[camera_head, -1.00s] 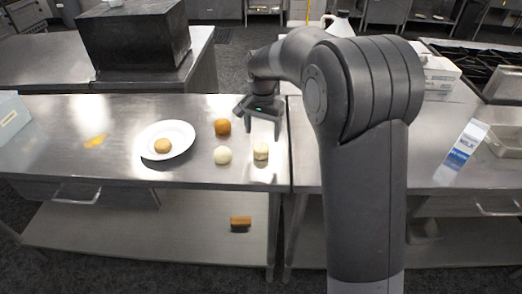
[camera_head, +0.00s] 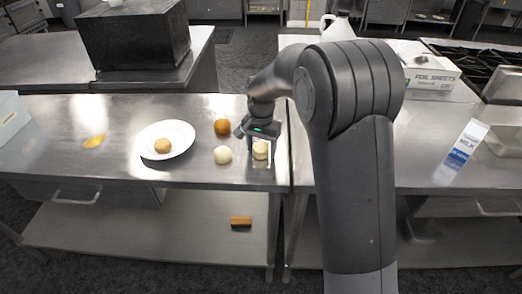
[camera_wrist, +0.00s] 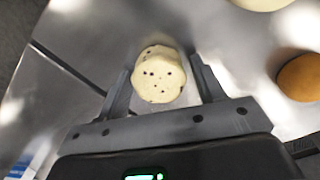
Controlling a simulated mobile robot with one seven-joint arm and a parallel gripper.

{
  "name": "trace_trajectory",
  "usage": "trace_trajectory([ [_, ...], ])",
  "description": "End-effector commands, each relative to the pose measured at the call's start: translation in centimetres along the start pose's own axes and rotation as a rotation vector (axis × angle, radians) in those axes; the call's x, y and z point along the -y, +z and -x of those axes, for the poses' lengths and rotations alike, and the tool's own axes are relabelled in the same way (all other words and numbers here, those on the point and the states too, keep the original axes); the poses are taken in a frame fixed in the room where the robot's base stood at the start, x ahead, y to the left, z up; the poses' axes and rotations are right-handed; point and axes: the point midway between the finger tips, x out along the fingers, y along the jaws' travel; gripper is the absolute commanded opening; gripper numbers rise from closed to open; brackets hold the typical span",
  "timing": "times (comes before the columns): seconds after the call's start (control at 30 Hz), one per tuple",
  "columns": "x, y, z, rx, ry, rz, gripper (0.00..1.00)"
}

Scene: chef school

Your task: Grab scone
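The scone (camera_wrist: 158,76) is pale with dark specks. In the wrist view it lies between the two fingers of my gripper (camera_wrist: 160,80), which are open on either side of it. A narrow gap shows at its right; at its left the finger is very close, and I cannot tell if it touches. In the head view the scone (camera_head: 260,150) is on the steel table (camera_head: 110,170) near its front edge, partly behind my gripper (camera_head: 264,160).
A pale round bun (camera_head: 223,155) and a brown bun (camera_head: 222,127) lie just left of my gripper. A white plate (camera_head: 182,136) with a round baked item (camera_head: 162,146) is further left. A milk carton (camera_head: 460,152) lies at the right. A brown block (camera_head: 241,221) is on the lower shelf.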

Motion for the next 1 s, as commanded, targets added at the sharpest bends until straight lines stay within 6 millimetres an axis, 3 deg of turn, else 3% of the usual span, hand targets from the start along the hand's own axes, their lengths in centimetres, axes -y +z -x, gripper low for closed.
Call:
trace_trajectory([
  [0.43,0.0,0.0,0.0,0.000,0.000,0.000,0.26],
  [0.77,0.0,0.0,0.5,-0.001,-0.001,0.000,0.26],
  [1.0,0.1,-0.1,3.4,-0.004,-0.003,0.000,0.26],
])
